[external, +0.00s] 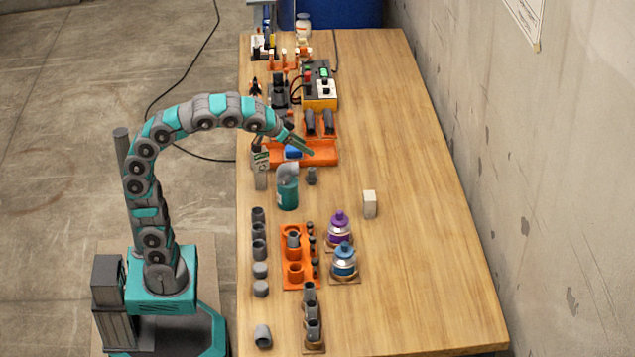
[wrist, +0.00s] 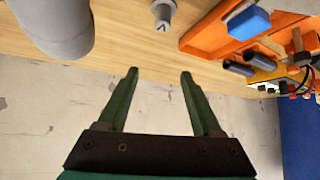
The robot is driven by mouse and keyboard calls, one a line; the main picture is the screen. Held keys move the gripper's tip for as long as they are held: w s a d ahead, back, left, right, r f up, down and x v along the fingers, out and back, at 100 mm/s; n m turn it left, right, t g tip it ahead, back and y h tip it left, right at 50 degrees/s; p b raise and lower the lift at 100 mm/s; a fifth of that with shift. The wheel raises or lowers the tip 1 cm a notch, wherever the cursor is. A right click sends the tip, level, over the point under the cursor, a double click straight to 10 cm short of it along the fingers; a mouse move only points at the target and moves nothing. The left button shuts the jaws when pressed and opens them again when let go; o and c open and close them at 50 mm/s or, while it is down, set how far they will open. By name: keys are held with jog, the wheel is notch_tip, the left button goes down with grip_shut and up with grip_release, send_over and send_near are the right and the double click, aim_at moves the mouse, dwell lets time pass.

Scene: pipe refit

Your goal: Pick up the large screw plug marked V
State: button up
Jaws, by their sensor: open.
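The grey screw plug (wrist: 163,14) stands on the table near the top edge of the wrist view. A dark mark that looks like a V shows on its pale face. In the external view it appears to be the small grey piece (external: 311,176) just right of the teal container. My gripper (wrist: 159,72) is open and empty, with its two green fingers apart. The plug lies beyond the fingertips, roughly in line with the gap and not between them. In the external view my gripper (external: 301,145) is over the orange tray, behind the plug.
A teal container (external: 287,194) with a grey top stands close left of the plug; a large grey rounded body (wrist: 60,25) fills the wrist view's top left. An orange tray (external: 325,157) with a blue block (external: 293,152) lies behind. A pale block (external: 369,204) stands right; the table's right side is clear.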

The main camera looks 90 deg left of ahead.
send_near(318, 182)
jog(key=shift+w+a+r, duration=0.4)
jog(key=shift+w+r, duration=0.4)
jog(key=shift+p+x, duration=0.5)
jog(key=shift+x, duration=3.35)
jog(key=shift+c, duration=0.4)
grip_shut()
